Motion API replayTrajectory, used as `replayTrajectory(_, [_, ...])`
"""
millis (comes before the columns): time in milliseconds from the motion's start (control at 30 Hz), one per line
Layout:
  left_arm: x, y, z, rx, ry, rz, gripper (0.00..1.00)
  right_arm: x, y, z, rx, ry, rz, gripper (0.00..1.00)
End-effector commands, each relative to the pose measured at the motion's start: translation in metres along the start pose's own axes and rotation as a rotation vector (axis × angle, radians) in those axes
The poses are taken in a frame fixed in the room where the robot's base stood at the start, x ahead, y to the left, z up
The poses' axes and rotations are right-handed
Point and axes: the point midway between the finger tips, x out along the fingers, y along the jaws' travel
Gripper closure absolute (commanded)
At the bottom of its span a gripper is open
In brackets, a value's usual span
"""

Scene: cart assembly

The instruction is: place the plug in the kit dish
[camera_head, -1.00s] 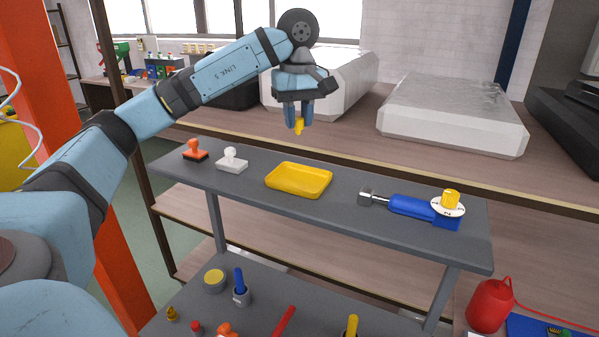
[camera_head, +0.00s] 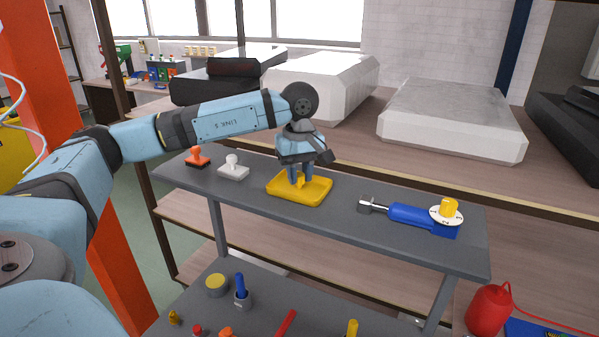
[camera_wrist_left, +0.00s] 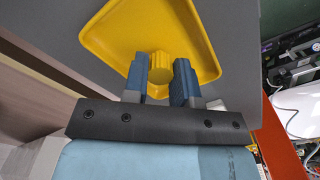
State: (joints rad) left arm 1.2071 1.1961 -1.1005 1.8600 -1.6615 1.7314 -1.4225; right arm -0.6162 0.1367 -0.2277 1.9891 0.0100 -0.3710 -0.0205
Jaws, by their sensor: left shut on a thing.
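The kit dish (camera_head: 315,197) is a shallow yellow tray on the cart's grey top shelf. It also shows in the left wrist view (camera_wrist_left: 115,38). My left gripper (camera_head: 299,180) points down over the dish and is shut on the yellow plug (camera_head: 300,182). In the left wrist view the ribbed plug (camera_wrist_left: 161,68) sits between the blue fingers (camera_wrist_left: 160,82), over the dish floor. I cannot tell whether the plug touches the floor. My right gripper is in neither view.
An orange stamp (camera_head: 198,156) and a white stamp (camera_head: 233,167) stand left of the dish. A blue tool (camera_head: 410,214) with a yellow-knobbed dial (camera_head: 448,209) lies to the right. The lower shelf (camera_head: 262,290) holds several small parts. The shelf top between dish and tool is clear.

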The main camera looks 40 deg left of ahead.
Motion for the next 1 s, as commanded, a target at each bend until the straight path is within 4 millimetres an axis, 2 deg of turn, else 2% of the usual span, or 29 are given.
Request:
replayTrajectory(133, [0.005, 0.0, 0.0, 0.0, 0.0, 0.0, 1.0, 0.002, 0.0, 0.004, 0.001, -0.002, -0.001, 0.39])
replayTrajectory(167, [0.004, 0.0, 0.0, 0.0, 0.0, 0.0, 0.72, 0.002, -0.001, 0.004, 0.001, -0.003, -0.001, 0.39])
replayTrajectory(267, [0.003, 0.0, 0.0, 0.0, 0.0, 0.0, 0.49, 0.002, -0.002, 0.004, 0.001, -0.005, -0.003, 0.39])
replayTrajectory(533, [0.002, 0.0, 0.0, 0.0, 0.0, 0.0, 0.49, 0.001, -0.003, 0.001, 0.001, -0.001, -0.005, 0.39])
replayTrajectory(667, [-0.004, 0.001, 0.0, 0.0, 0.0, 0.001, 0.49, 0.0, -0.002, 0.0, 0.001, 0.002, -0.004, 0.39])
replayTrajectory(767, [-0.019, 0.001, 0.0, 0.001, 0.0, 0.003, 0.49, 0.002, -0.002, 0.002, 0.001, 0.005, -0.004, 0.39])
replayTrajectory(1000, [-0.072, 0.001, 0.0, 0.001, 0.001, 0.005, 0.49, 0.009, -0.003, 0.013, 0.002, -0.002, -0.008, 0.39])
